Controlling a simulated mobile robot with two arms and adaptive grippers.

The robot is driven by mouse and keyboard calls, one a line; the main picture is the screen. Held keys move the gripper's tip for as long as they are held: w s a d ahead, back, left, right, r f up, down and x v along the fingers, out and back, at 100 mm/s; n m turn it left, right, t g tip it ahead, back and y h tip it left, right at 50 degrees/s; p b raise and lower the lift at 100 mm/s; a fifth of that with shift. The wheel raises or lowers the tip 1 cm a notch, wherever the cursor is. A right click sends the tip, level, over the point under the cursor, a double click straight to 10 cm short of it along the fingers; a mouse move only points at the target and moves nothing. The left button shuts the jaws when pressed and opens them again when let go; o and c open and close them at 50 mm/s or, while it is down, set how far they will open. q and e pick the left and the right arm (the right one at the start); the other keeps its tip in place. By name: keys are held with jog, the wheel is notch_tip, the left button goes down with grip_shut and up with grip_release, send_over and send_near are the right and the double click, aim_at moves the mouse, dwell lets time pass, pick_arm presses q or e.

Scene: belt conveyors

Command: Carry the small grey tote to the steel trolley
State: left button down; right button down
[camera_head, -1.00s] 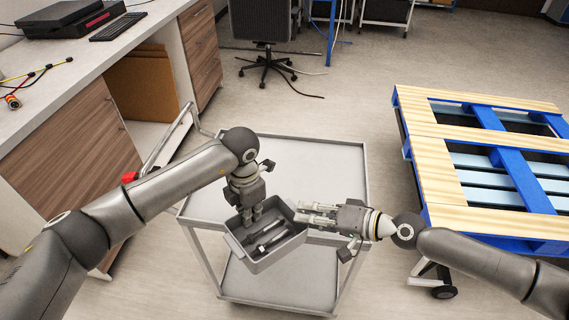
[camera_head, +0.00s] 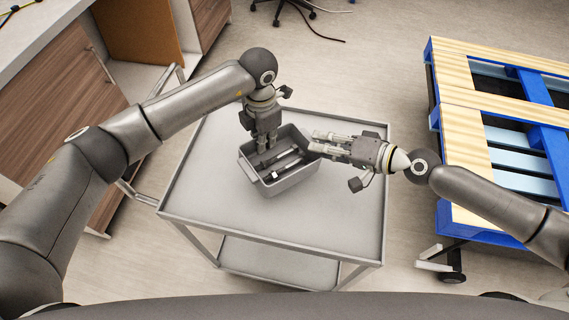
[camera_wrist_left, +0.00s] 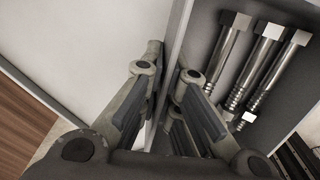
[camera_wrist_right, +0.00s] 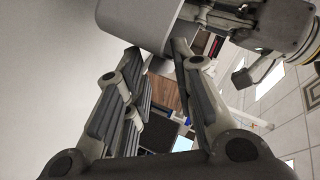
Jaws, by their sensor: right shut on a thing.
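The small grey tote (camera_head: 290,178) is over the top of the steel trolley (camera_head: 330,232), near its middle. I cannot tell whether its bottom touches the trolley top. Several dark bolts lie in the tote; their steel shanks (camera_wrist_left: 262,60) show in the left wrist view. My right gripper (camera_head: 314,142) comes in level from the right and is shut on the tote's right rim. The tote also shows in the right wrist view (camera_wrist_right: 140,18).
A blue and wooden pallet (camera_head: 470,135) stands on a wheeled frame to the right of the trolley. A counter with wooden fronts (camera_head: 60,85) is at the left. The trolley top is bare around the tote, and floor shows between trolley and pallet.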

aim_at(268, 151)
pick_arm(q)
jog(key=shift+w+d+f, duration=0.3)
jog(key=shift+d, duration=0.2)
jog(key=shift+r, duration=0.1)
pick_arm(e)
jog(key=shift+w+a+f, duration=0.15)
jog(key=shift+a+f, duration=0.1)
jog(key=shift+f, duration=0.1)
pick_arm(q)
jog(key=shift+s+r, duration=0.1)
jog(key=shift+s, duration=0.1)
pick_arm(e)
jog(key=shift+s+r, duration=0.1)
jog(key=shift+s, duration=0.1)
pick_arm(q)
jog(key=shift+w+f, duration=0.1)
jog(key=shift+f, duration=0.1)
pick_arm(e)
jog(key=shift+w, duration=0.1)
